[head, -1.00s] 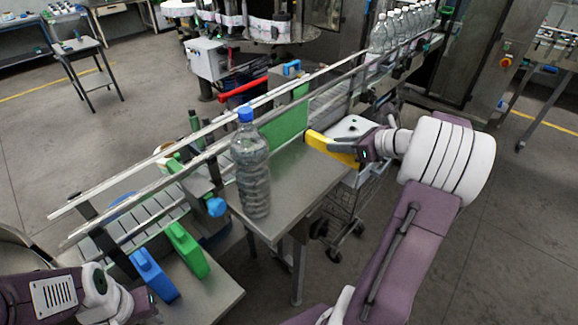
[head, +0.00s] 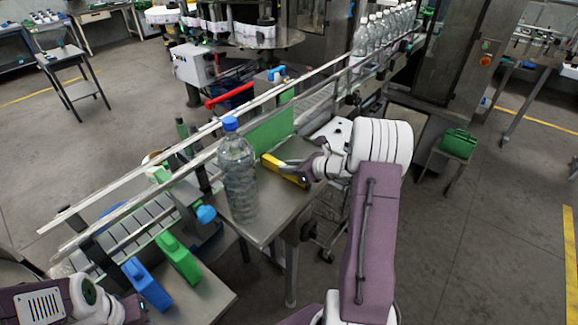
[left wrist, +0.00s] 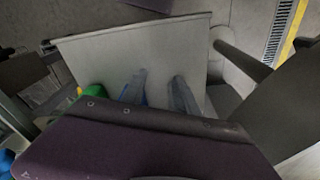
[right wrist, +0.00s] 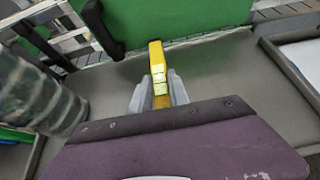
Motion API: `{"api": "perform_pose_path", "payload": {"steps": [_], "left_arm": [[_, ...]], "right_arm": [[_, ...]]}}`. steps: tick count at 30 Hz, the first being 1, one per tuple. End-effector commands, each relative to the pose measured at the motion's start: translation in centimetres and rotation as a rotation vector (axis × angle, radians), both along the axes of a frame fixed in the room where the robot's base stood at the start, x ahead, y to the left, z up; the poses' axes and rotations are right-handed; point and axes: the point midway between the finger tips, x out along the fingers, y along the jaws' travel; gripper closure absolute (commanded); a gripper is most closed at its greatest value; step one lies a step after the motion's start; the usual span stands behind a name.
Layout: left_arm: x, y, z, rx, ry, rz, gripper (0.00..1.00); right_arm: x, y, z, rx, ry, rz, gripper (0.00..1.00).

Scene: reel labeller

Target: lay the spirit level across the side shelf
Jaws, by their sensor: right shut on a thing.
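The yellow spirit level (head: 282,171) is in my right gripper (head: 302,172), over the grey metal side shelf (head: 270,222) beside the conveyor. In the right wrist view the level (right wrist: 156,56) points away from me between the two fingers (right wrist: 160,90), with the shelf surface (right wrist: 208,72) around it. I cannot tell whether the level touches the shelf. A large clear bottle with a blue cap (head: 239,180) stands on the shelf, left of the level. In the left wrist view my left gripper (left wrist: 158,92) has its fingers apart, empty, above a grey surface.
A green panel (head: 271,130) stands at the conveyor side of the shelf. Blue (head: 146,281) and green (head: 178,258) containers are at the lower left. A wire cart (head: 325,222) is right of the shelf. Several bottles (head: 380,35) line the far conveyor.

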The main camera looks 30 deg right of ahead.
Motion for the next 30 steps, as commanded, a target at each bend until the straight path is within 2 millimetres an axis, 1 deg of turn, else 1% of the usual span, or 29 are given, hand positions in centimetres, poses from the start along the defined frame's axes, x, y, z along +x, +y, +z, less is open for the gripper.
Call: {"api": "perform_pose_path", "payload": {"steps": [5, 9, 10, 11, 12, 20, 23, 26, 30], "left_arm": [[0.0, 0.0, 0.0, 0.000, 0.000, 0.000, 0.64], [0.0, 0.0, -0.5, 0.000, 0.000, 0.000, 0.64], [0.0, 0.0, -0.4, 0.000, 0.000, 0.000, 0.64], [0.0, 0.0, -0.3, 0.000, 0.000, 0.000, 0.64], [0.0, 0.0, -0.3, 0.000, 0.000, 0.000, 0.64], [0.0, 0.0, -0.3, 0.000, 0.000, 0.000, 0.64], [0.0, 0.0, 0.2, 0.000, 0.000, 0.000, 0.64], [0.0, 0.0, -0.4, 0.000, 0.000, 0.000, 0.64], [0.0, 0.0, -0.9, 0.000, 0.000, 0.000, 0.64]], "right_arm": [[0.0, 0.0, 0.1, 0.000, -0.002, 0.000, 1.00], [0.0, 0.0, -0.4, 0.000, -0.001, 0.000, 1.00], [0.0, 0.0, -0.2, 0.000, -0.001, 0.000, 0.70], [0.0, 0.0, -0.2, -0.001, 0.000, 0.000, 0.62], [0.0, 0.0, -0.2, -0.001, 0.000, 0.000, 0.57], [0.0, 0.0, -0.2, -0.001, 0.000, 0.000, 0.57], [-0.1, -0.1, 0.3, -0.001, -0.001, 0.000, 0.57], [-1.4, -0.8, 0.8, -0.002, -0.002, -0.004, 0.57], [-4.0, -1.9, 2.4, -0.004, -0.004, -0.005, 0.57]]}}
